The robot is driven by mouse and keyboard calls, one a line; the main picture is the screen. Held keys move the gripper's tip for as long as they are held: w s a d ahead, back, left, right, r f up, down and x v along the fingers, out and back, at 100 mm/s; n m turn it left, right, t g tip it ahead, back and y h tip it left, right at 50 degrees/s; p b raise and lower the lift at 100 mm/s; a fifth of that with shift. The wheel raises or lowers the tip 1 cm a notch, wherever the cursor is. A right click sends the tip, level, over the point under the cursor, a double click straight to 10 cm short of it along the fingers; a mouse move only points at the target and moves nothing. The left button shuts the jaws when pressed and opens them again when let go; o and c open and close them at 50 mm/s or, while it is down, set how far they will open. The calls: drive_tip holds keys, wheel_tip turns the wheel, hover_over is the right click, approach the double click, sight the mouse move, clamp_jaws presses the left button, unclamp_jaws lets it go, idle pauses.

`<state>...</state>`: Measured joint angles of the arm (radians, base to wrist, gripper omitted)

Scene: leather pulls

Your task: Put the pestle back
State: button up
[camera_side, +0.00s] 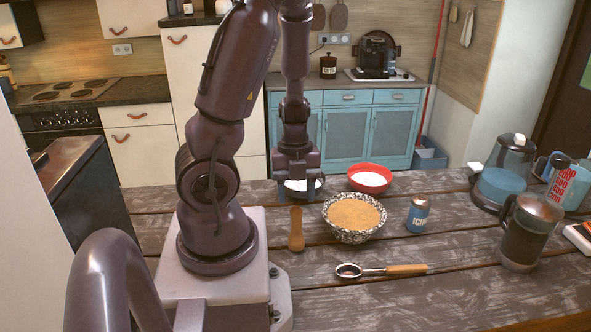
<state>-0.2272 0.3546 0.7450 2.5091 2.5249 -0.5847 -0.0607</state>
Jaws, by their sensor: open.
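A wooden pestle-shaped piece (296,230), narrow at its far end and wide at its near end, appears to lie on the plank table, left of a speckled bowl. My gripper (297,189) points down beyond the pestle's narrow end, with its fingers apart and nothing seen between them. A small dark bowl with pale contents (318,186) is behind and partly hidden by the fingers. I cannot tell whether the fingers touch it or whether it is the mortar. The speckled bowl (351,236) holds brown contents.
A red bowl (371,188) with white contents stands behind the speckled bowl. A blue can (417,217) is to the right. A wooden-handled scoop (405,269) lies in front. A kettle (505,175), a dark jug (524,235) and a lettered mug (569,183) crowd the right.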

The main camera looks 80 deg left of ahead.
drive_tip(key=w+r+n+t+y, duration=0.6)
drive_tip(key=w+r+n+t, duration=0.35)
drive_tip(key=w+r, duration=0.7)
drive_tip(key=s+d+r+n+g+h, duration=0.2)
drive_tip(key=s+d+n, duration=0.2)
drive_tip(key=d, duration=0.4)
drive_tip(key=s+d+r+n+g+h, duration=0.2)
drive_tip(key=s+d+r+n, duration=0.1)
drive_tip(key=s+d, duration=0.4)
drive_tip(key=shift+d+r+n, duration=0.15)
drive_tip(key=shift+d+n, duration=0.6)
drive_tip(key=shift+d, duration=0.05)
